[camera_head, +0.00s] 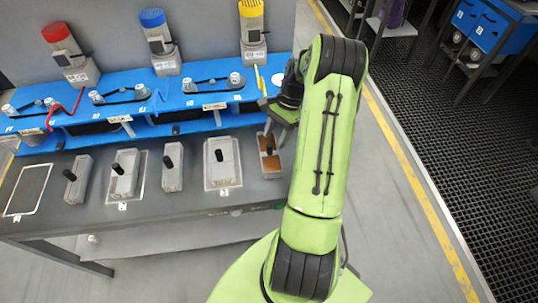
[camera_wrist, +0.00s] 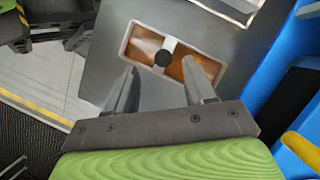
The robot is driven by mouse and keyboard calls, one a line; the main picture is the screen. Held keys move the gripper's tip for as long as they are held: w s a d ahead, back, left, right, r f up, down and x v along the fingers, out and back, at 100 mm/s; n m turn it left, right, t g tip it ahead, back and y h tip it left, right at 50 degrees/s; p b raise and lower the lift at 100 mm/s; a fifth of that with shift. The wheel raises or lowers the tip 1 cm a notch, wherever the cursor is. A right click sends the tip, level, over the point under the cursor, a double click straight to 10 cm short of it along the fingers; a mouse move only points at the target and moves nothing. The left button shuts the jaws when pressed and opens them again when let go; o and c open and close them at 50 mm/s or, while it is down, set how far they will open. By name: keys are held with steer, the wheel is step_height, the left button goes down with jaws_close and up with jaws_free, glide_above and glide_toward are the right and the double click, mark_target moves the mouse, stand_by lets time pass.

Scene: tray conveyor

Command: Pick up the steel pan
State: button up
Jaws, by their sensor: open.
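Several small grey metal pans with upright black handles stand in a row on the dark table: one at far left (camera_head: 73,190), one on a white-outlined spot (camera_head: 122,186), one in the middle (camera_head: 172,180), and one on another outlined spot (camera_head: 220,175). Which of them is the steel pan, I cannot tell. At the right end is a copper-brown pan (camera_head: 269,165) with a pale rim. It also shows in the wrist view (camera_wrist: 145,48), with its black knob just beyond my fingertips. My gripper (camera_wrist: 160,70) is open, empty and above this pan; its fingers are partly hidden in the head view.
A blue rack (camera_head: 190,95) with belts and pulleys runs behind the row. Red (camera_head: 60,38), blue (camera_head: 152,18) and yellow (camera_head: 250,8) topped units stand behind it. An empty outlined spot (camera_head: 28,188) lies at the table's left end.

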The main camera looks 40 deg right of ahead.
mark_target(271, 144)
steer(key=x, duration=0.2)
steer(key=b+x, duration=0.1)
steer(key=x, duration=0.1)
steer(key=shift+w+a+f, duration=0.2)
steer(key=shift+w+f, duration=0.05)
steer(key=shift+f, duration=0.05)
steer(key=shift+c, duration=0.5)
steer(key=shift+r, duration=0.1)
jaws_close()
